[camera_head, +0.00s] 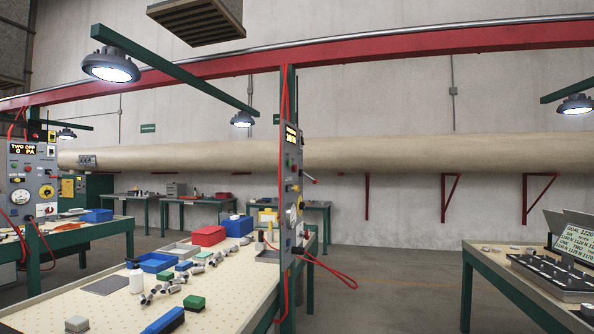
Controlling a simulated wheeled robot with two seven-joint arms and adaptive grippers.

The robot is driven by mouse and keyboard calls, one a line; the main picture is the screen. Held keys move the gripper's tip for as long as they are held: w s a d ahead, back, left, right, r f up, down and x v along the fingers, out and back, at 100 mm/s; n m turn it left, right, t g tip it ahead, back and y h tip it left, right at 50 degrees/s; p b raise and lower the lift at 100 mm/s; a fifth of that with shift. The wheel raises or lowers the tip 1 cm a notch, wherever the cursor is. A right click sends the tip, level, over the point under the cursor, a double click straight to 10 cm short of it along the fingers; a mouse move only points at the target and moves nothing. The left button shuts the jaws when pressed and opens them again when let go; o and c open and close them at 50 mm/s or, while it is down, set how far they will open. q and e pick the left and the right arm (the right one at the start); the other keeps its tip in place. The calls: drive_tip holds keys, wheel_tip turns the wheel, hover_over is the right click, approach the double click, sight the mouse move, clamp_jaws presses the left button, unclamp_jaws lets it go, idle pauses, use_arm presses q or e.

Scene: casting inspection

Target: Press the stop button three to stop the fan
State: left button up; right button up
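A grey control panel (291,190) on a green post stands near the middle, seen at a steep angle. It has a lit display (291,137) that I cannot read, small coloured buttons and a gauge. Another grey panel (33,180) at the far left faces me more squarely; its display (23,149) reads "TWO OFF 0 PA". It carries small buttons and a round gauge (46,191). I cannot make out which button is stop button three, and no fan is clearly visible. Neither of my grippers shows.
Red cables (335,272) hang beside the middle panel. Another bench (500,280) with a text board stands right. Open floor (385,290) lies between the benches.

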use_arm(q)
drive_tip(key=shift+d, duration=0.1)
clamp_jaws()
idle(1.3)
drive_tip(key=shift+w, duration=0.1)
